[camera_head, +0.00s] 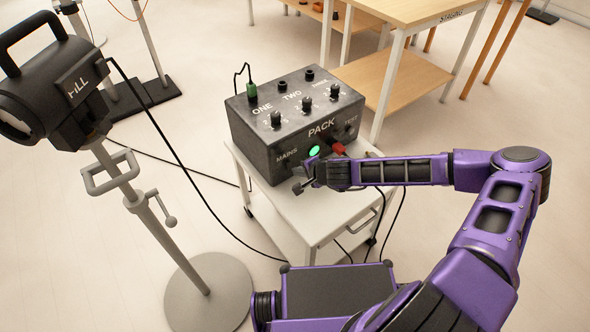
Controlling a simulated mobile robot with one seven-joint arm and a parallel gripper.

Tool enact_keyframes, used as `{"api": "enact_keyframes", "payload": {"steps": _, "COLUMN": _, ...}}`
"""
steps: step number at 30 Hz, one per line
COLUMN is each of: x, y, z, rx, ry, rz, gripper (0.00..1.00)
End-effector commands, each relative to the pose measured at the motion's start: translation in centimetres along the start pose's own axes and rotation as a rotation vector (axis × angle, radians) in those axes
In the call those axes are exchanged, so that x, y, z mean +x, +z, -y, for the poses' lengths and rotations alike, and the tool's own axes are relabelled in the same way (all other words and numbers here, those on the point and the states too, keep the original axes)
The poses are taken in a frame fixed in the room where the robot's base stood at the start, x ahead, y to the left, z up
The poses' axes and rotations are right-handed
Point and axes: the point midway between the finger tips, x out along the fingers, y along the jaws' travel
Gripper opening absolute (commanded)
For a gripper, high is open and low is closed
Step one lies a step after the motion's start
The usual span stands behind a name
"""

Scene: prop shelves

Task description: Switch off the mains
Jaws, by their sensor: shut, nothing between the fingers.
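The dark grey power pack (322,128) sits on a small white trolley (312,226). Its front carries the MAINS label (287,155) at the left and TEST at the right. A green light (314,150) glows near the MAINS label, with a red plug (338,149) beside it. My gripper (299,185) is shut and empty, close to the front face just below the MAINS label. The mains switch is not clearly visible; my gripper and the dark front make it hard to make out. I cannot tell whether my gripper touches the pack.
A black lamp (45,85) on a grey stand (208,288) is at the left. Its cable runs across the floor. A green plug (251,90) and several knobs are on the pack's top. A wooden table marked STAGING (420,12) is behind. Open floor lies left of the trolley.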

Motion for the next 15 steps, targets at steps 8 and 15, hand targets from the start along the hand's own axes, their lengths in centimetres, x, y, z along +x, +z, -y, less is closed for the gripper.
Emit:
{"api": "enact_keyframes", "payload": {"steps": 8, "x": 1.48, "y": -0.01, "z": 1.03, "rx": -0.001, "ry": 0.001, "rz": 0.000, "gripper": 0.00}}
{"api": "enact_keyframes", "payload": {"steps": 15, "x": 1.47, "y": -0.02, "z": 1.05, "rx": 0.000, "ry": 0.001, "rz": 0.000, "gripper": 0.00}}
